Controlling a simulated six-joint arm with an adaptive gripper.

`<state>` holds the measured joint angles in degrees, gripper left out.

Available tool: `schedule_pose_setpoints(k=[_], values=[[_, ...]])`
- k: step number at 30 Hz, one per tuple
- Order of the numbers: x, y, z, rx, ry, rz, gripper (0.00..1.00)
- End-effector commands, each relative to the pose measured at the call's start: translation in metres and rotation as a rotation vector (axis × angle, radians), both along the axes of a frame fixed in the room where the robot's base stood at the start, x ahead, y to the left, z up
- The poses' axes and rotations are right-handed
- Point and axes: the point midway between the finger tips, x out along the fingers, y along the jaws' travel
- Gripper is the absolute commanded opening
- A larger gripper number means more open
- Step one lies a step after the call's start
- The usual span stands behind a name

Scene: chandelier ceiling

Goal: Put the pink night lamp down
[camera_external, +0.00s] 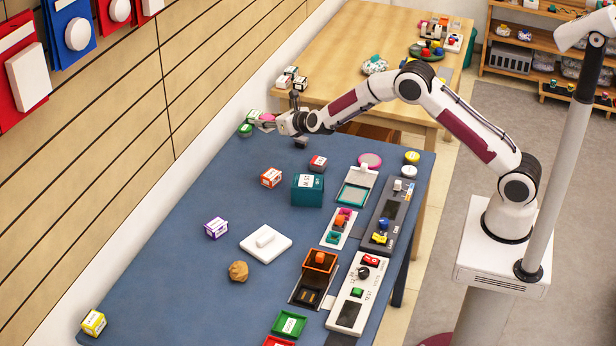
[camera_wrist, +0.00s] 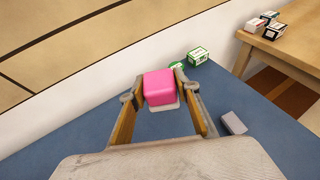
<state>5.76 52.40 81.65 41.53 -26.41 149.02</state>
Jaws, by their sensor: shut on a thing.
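The pink night lamp (camera_wrist: 159,86) is a rounded pink block on a pale base, between the two fingers in the wrist view. In the external view the lamp (camera_external: 268,117) is a small pink patch at the far left end of the blue table. My gripper (camera_external: 273,122) is shut on it, and both fingers (camera_wrist: 160,92) touch its sides. The fingers partly hide the lamp in the external view. I cannot tell whether its base touches the blue table (camera_wrist: 80,140).
A green round thing (camera_external: 245,130) and a green-and-white box (camera_external: 253,116) stand close by the lamp. A grey block (camera_wrist: 233,124) lies right of my gripper. The wall (camera_external: 190,140) runs along the table's left edge. A teal box (camera_external: 307,191) stands nearer the middle.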

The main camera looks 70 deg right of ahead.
Motion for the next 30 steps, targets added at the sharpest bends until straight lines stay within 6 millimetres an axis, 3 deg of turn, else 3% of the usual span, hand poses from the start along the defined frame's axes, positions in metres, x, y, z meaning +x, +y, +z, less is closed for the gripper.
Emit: schedule_pose_setpoints(k=[8, 23, 30], values=[[0.001, 0.018, -0.012, 0.000, 0.000, 0.050, 0.10], [0.001, 0.017, -0.014, 0.001, 0.000, 0.039, 0.10], [0.000, 0.017, -0.036, 0.001, 0.003, 0.038, 0.10]])
